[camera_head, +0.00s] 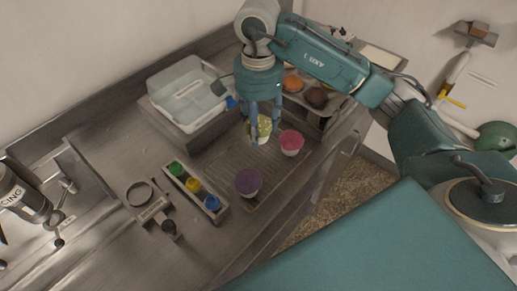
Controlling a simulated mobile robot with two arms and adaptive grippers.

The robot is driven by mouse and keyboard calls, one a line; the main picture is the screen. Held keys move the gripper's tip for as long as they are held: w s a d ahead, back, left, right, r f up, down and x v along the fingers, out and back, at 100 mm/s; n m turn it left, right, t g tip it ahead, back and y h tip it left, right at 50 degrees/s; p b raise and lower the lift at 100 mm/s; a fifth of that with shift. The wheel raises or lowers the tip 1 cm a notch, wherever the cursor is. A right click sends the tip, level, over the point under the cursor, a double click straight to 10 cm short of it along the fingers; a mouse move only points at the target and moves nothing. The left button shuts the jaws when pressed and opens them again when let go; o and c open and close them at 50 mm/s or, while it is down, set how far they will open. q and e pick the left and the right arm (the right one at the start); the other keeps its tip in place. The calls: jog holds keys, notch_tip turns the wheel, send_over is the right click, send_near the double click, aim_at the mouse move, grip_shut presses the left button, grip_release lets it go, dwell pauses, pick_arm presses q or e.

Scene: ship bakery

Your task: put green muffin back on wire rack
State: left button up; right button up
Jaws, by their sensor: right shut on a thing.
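The green muffin (264,126) is between the fingers of my right gripper (262,122), which points down and is shut on it. The gripper partly hides the muffin. The wire rack (222,163) lies on the counter below; the muffin is over or at its far part, and I cannot tell whether it touches the rack. A pink muffin (291,142) stands just right of the green one. A purple muffin (248,182) stands on the nearer part of the rack. My left gripper is not in view.
A clear plastic bin (188,93) stands behind left. A holder with green, yellow and blue-capped bottles (194,187) is left of the rack. An orange muffin (293,83) and a dark brown one (316,97) stand at the back right. The rack's middle is free.

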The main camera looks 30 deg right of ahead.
notch_tip(320, 180, down, 5)
jog(key=shift+p, duration=0.65)
jog(key=shift+f+p, duration=0.55)
jog(key=shift+f, duration=1.8)
jog(key=shift+f+b, duration=0.2)
jog(key=shift+b, duration=0.1)
jog(key=o, duration=0.9)
jog(key=shift+r, duration=0.1)
jog(key=shift+c, duration=0.2)
jog(key=shift+r, duration=0.1)
